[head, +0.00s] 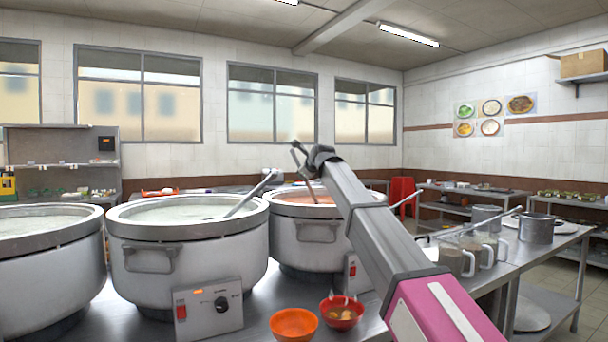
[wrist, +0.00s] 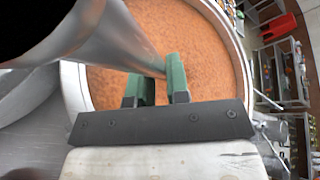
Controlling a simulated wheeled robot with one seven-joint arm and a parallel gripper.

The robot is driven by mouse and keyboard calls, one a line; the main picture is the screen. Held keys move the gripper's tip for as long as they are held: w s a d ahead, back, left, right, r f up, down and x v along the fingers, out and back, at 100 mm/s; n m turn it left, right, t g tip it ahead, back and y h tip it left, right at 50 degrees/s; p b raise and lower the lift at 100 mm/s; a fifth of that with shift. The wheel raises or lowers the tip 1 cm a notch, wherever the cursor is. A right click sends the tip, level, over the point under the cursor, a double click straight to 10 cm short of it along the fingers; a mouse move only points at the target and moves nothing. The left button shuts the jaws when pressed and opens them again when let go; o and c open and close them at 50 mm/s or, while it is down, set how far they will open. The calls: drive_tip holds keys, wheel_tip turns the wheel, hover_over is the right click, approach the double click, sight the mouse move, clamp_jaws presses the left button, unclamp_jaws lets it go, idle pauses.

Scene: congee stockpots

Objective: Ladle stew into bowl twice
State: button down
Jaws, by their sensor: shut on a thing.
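The stew is orange-brown and fills the right-hand stockpot (head: 310,232); its surface (wrist: 205,45) spreads below my gripper in the wrist view. My gripper (wrist: 157,88), with green fingertips, is shut on the grey metal ladle (wrist: 125,48), whose shaft runs to the upper left. In the head view my gripper (head: 318,156) is above this pot, and a thin shaft slants down toward the stew. Whether the ladle's cup is in the stew is hidden. An orange bowl (head: 293,325) and a red bowl (head: 342,313) with some contents stand on the counter in front.
Two more stockpots hold pale congee; the middle one (head: 185,245) has a grey ladle (head: 250,194) leaning in it. Control boxes (head: 208,310) sit at the pots' fronts. Clear jugs (head: 458,257) and metal pots (head: 537,229) stand on the counter at right. A red chair (head: 403,193) is behind.

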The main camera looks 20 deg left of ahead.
drive_tip(key=shift+r, duration=0.1)
wheel_tip(320, 180, up, 14)
idle(1.3)
drive_tip(key=shift+r+n+t+y, duration=0.1)
drive_tip(key=shift+n+t+y, duration=0.3)
drive_tip(key=shift+n+t, duration=0.6)
